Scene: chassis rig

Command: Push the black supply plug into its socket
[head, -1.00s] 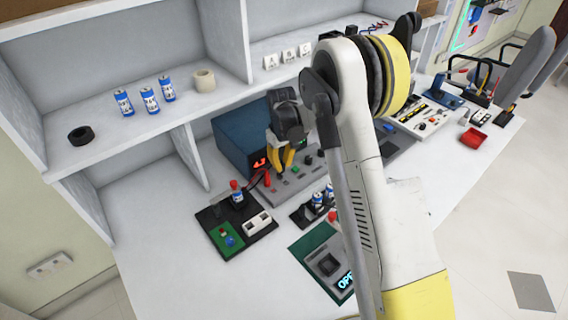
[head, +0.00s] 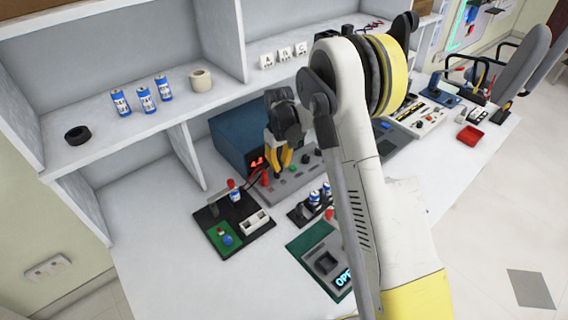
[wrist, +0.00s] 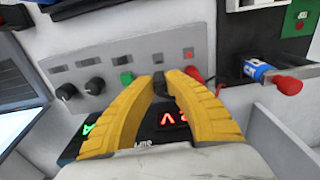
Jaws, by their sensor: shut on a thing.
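My gripper (head: 281,163) is in front of the blue power supply (head: 240,138), over the grey front panel (head: 303,182). In the wrist view its yellow fingers (wrist: 164,80) are closed on a small dark piece, the black supply plug (wrist: 158,84), of which only a little shows between the tips. The tips are close to the grey panel (wrist: 140,52). A red plug (wrist: 193,72) stands just right of the fingertips. The black plug's socket cannot be made out; the fingers hide that part of the panel. Whether the plug touches the panel is unclear.
Black knobs (wrist: 95,86) and a green button (wrist: 126,77) are on the panel left of the fingers. A board with a red-capped battery (head: 234,194) lies to the left in the head view. The front left table (head: 165,255) is clear.

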